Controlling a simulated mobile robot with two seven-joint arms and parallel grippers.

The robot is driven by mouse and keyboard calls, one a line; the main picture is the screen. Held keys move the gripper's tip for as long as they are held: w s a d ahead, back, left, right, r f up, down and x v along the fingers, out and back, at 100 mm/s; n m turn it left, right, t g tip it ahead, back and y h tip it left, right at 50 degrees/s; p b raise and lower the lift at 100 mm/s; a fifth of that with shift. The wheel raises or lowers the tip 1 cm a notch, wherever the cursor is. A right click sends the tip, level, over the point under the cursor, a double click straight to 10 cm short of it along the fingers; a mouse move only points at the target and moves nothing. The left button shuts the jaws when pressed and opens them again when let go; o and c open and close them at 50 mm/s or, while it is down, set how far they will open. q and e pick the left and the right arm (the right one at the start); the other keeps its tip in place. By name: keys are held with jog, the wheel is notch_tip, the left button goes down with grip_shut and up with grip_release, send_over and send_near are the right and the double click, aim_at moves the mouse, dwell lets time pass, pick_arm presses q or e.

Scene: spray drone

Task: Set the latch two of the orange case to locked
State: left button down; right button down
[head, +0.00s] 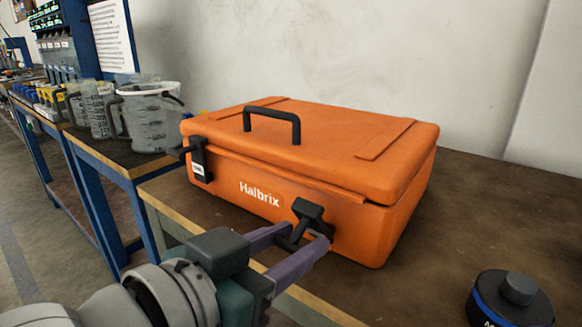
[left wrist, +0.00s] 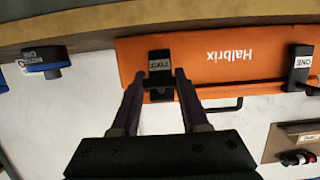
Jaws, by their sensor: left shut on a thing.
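The orange case (head: 310,150), marked Halbrix, lies on the bench with its lid down and a black handle on top. Latch two (head: 309,210) is a black latch at the right of its front face. In the left wrist view latch two (left wrist: 160,62) shows its TWO label upside down. Its black lever stands out from the case front in the head view. My left gripper (head: 304,237) is shut on latch two, a purple finger on each side; its fingers also show in the left wrist view (left wrist: 159,78). The right gripper is not in view.
Latch one (head: 198,160) is at the left of the case front. A dark round object with a blue band (head: 510,300) stands at the lower right. Measuring jugs (head: 150,118) stand on a bench at the left. A wall is behind; the bench right of the case is mostly clear.

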aim_at(307, 205)
pick_arm(q)
jog(key=r+g+y+p, duration=0.1)
jog(key=p, duration=0.2)
jog(key=w+r+g+p, duration=0.1)
jog(key=p, duration=0.3)
jog(key=d+r+g+y+p, duration=0.1)
jog(key=p, duration=0.2)
jog(key=shift+w+r+g+y, duration=0.15)
jog(key=shift+r+g+y, duration=0.15)
jog(key=shift+g, duration=0.1)
jog(key=shift+w+d+g+y+p, duration=0.25)
jog(key=shift+g+y+p, duration=0.45)
jog(key=shift+p, duration=0.6)
jog(key=shift+f, duration=0.1)
jog(key=shift+c, duration=2)
grip_release()
jog(key=shift+w, duration=0.1)
